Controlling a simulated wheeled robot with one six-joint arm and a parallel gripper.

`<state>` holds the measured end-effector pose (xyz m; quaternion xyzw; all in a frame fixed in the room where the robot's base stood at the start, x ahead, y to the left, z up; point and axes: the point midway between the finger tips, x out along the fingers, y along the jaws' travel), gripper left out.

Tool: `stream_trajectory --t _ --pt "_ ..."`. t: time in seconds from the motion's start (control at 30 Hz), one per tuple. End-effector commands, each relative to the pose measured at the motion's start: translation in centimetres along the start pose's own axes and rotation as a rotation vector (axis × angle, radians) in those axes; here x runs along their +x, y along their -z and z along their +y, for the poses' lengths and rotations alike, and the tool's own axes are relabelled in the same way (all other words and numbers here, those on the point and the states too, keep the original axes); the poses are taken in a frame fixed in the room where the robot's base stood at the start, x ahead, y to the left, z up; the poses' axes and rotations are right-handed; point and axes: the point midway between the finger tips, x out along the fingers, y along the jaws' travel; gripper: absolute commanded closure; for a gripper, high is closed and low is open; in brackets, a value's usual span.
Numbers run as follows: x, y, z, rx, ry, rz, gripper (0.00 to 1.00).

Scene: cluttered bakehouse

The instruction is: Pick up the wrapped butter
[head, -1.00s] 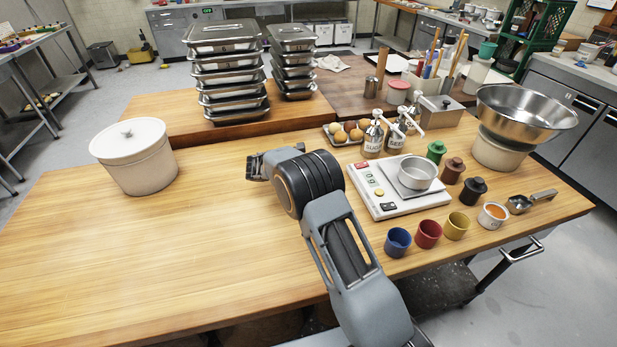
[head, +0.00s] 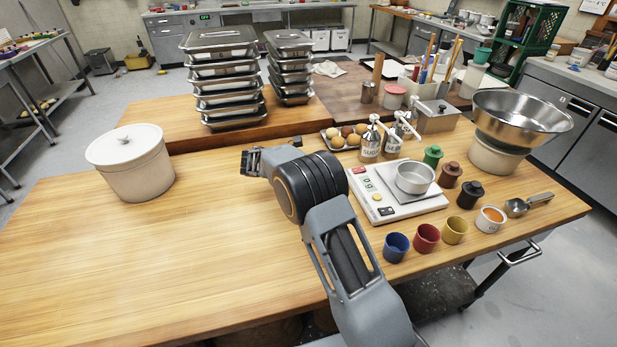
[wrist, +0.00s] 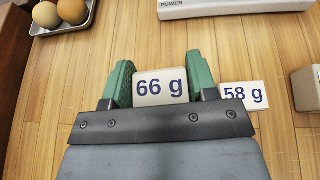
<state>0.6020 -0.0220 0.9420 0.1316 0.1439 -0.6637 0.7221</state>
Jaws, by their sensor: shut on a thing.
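My gripper (wrist: 160,65) has two green fingers, one on each side of a pale block marked "66 g" (wrist: 160,88), and is shut on it. The block looks like a small wrapped butter. A second pale block, marked "58 g" (wrist: 244,95), is just right of the right finger, partly hidden by the gripper. In the head view my gripper (head: 250,161) is over the wooden table, left of the scale; the blocks cannot be made out there.
The white scale (head: 378,205) with a metal pan (head: 415,177) is to the right. A tray of eggs (wrist: 66,29) and pump bottles (head: 370,146) are behind it. A lidded white crock (head: 130,172) stands left. The table's front left is clear.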

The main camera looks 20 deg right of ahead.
Motion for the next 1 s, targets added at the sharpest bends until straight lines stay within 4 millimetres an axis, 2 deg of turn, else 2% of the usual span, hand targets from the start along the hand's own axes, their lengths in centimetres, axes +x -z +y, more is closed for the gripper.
stream_trajectory --t 0.3,0.6,0.8,1.0 --pt "-3.2 -7.8 0.0 0.007 -0.003 0.001 0.71" --pt "-6.1 -14.7 0.0 0.005 -0.003 0.001 0.71" --pt "-7.5 -18.1 0.0 0.004 -0.002 0.0 0.71" --pt "-8.5 -20.5 0.0 0.002 -0.002 0.0 0.71"
